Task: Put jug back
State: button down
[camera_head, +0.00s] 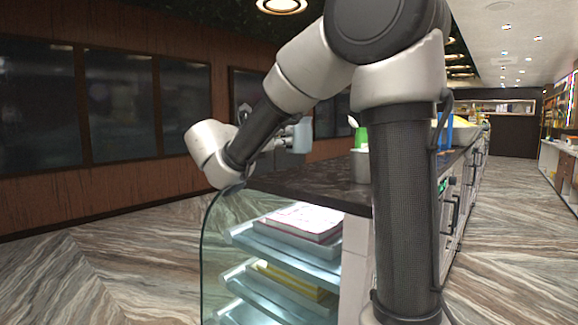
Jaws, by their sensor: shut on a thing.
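A small pale blue-grey jug (299,135) is at the end of my arm, above the far left part of the dark counter top (318,183). My gripper (281,144) is shut on it from the left. The wrist hides much of the gripper, and the fingers are small and dark. The jug looks roughly upright. I cannot tell whether its base touches the counter or is held just above it.
A steel container (359,170), a green item (361,138) and a white spoon-like item (352,121) stand right of the jug, partly behind my arm. The glass display case (222,250) below holds trays and a pink-white box (305,222). Open floor lies left.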

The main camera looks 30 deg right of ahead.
notch_tip(320, 180, down, 6)
jog(key=shift+f, duration=0.25)
jog(key=shift+f, duration=0.1)
jog(key=c, duration=1.5)
grip_release()
jog(key=shift+f, duration=0.1)
jog(key=shift+a+r, duration=0.15)
jog(key=shift+r, duration=0.05)
jog(key=v, duration=1.1)
jog(key=shift+s+a, duration=0.2)
jog(key=shift+a, duration=0.15)
